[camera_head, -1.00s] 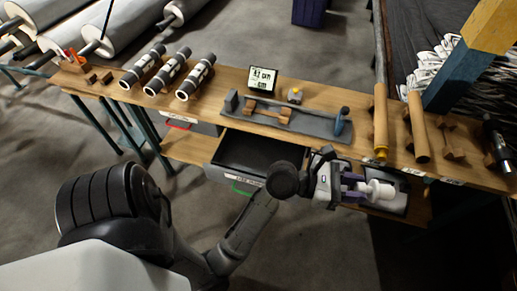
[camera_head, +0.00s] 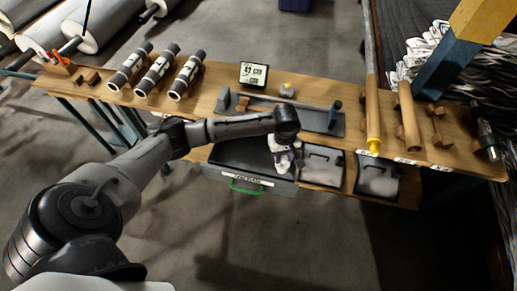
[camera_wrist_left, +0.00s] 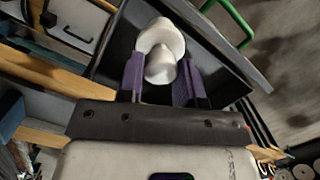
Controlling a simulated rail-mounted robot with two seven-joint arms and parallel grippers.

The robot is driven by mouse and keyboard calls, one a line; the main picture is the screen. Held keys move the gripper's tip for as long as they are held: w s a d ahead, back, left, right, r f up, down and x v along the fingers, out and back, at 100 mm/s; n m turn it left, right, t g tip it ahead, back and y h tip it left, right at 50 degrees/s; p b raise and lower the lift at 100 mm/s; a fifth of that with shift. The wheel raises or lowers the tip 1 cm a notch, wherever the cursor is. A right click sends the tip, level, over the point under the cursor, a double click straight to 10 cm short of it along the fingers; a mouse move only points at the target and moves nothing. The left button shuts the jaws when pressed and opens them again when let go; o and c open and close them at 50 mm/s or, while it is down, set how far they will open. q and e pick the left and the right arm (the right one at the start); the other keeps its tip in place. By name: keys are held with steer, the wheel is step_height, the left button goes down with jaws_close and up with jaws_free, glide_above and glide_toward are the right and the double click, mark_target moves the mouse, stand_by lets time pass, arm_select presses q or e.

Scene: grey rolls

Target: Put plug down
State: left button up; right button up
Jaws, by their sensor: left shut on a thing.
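My left gripper (camera_head: 285,158) is above the open dark drawer (camera_head: 272,188), toward its right end, pointing down. In the left wrist view, the purple fingers (camera_wrist_left: 160,68) are shut on a white plug (camera_wrist_left: 160,38), a round piece with a wider flange. The dark drawer interior lies behind the plug in that view. In the head view the plug is small and partly hidden by the gripper, so its exact height over the drawer floor cannot be told. My right gripper is not in view.
The drawer has a green handle (camera_head: 245,187). The wooden bench (camera_head: 215,88) above carries dark rolls (camera_head: 155,75), a small display (camera_head: 253,74) and yellow-brown tubes (camera_head: 408,118).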

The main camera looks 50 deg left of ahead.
arm_select(q)
steer(key=s+a+f+b, duration=0.1)
steer(key=a+f, duration=0.3)
steer(key=a, duration=0.5)
steer(key=s+a+f+y+b, duration=0.1)
steer(key=s+a+f, duration=0.2)
steer(key=a, duration=0.7)
steer(key=shift+s+a+f+m+t+b, duration=0.3)
steer(key=shift+s+f+t, duration=0.1)
steer(key=shift+s, duration=0.25)
steer(key=shift+f+b, duration=0.75)
steer(key=shift+f, duration=1.35)
steer(key=shift+c, duration=0.2)
steer(key=o, duration=0.4)
steer(key=shift+c, duration=0.2)
steer(key=o, duration=0.4)
steer(key=shift+d, duration=0.1)
steer(key=shift+o, duration=0.2)
steer(key=shift+r, duration=0.1)
